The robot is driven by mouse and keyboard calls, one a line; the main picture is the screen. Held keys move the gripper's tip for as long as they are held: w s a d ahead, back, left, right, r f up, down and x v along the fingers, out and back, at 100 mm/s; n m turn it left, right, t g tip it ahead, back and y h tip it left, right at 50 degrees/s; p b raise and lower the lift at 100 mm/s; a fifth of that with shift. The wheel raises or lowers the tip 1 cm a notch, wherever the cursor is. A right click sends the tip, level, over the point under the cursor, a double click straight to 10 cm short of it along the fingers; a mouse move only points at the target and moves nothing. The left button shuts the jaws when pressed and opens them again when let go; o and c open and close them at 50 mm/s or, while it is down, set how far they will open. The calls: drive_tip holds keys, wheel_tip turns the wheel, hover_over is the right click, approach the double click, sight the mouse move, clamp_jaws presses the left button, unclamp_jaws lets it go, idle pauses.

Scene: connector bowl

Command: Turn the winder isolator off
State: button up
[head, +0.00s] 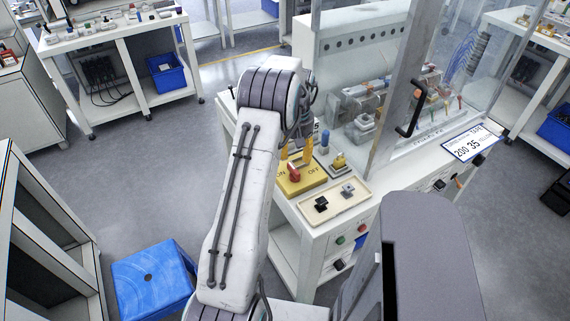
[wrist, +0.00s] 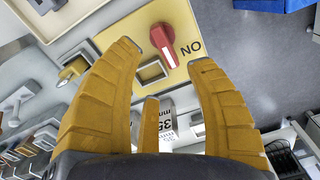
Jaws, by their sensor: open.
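The winder isolator is a yellow plate (head: 311,184) with a red rotary handle (head: 294,173) on the cabinet top, marked ON at left and OFF at right in the head view. In the wrist view the red handle (wrist: 162,40) stands on the yellow plate (wrist: 190,18), with the ON lettering upside down beside it. The handle carries a white line. My gripper (head: 296,150) is over the far side of the plate. In the wrist view my open gripper (wrist: 165,55) has its fingers spread, with the handle showing between and beyond the tips. Contact is not visible.
A beige tray (head: 355,202) with a black and a silver switch lies right of the plate. A smaller yellow switch (head: 340,164) and a blue knob (head: 324,140) stand behind. A glass guard with a black handle (head: 412,108) rises beyond. A blue stool (head: 150,280) stands on the floor.

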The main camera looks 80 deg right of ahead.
sight(297, 170)
drive_tip(key=shift+s+a+n, duration=0.25)
drive_tip(key=shift+a+n, duration=0.05)
drive_tip(key=shift+n, duration=0.1)
drive_tip(key=shift+a+f+n, duration=0.1)
drive_tip(key=shift+f+n, duration=0.05)
drive_tip(key=shift+n, duration=0.55)
drive_tip(key=shift+f+p, duration=0.6)
drive_tip(key=shift+f, duration=2.9)
drive_tip(key=shift+o, duration=0.3)
clamp_jaws()
